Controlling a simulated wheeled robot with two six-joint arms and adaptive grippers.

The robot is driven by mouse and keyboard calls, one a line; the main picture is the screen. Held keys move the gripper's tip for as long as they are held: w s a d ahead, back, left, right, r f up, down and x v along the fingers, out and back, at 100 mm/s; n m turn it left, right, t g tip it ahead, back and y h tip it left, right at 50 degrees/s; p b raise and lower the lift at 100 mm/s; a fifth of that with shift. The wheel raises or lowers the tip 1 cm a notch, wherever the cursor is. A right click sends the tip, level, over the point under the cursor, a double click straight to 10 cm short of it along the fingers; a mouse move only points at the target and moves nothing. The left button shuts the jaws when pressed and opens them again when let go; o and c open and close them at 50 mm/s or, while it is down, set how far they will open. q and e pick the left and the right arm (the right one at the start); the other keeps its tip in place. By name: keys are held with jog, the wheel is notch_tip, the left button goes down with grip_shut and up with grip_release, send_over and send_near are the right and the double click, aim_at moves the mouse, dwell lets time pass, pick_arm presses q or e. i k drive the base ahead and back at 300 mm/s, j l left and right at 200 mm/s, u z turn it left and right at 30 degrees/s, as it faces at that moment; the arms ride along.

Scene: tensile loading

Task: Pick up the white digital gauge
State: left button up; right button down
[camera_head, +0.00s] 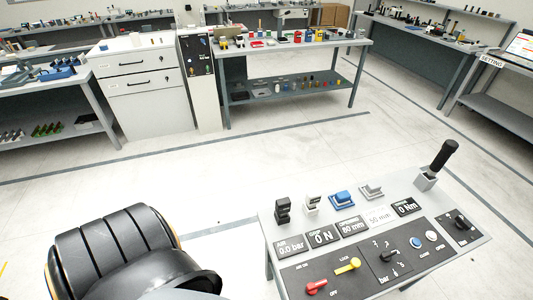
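A small white upright device (312,203), which looks like the white digital gauge, stands at the back edge of the grey console (474,251). A similar black device (283,210) stands just left of it, and a blue block (341,199) lies to its right. The white device is too small for its face to be read. Neither of my grippers shows in this view. A large black ribbed body at the lower left appears to be part of my own arm.
The console carries display plates, a red lever (317,287), a yellow lever (348,266), knobs and a black upright handle (444,155). Open floor lies behind it. A workbench (300,45) and a white drawer cabinet (142,90) stand farther back.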

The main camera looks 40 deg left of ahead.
aim_at(313, 198)
jog(key=l+u, duration=0.15)
jog(key=u, duration=0.75)
jog(key=i+j+z, duration=0.1)
jog(key=j+z, duration=0.15)
jog(key=j, duration=0.35)
jog(key=j+z, duration=0.2)
jog(key=j, duration=0.4)
jog(key=i, duration=0.05)
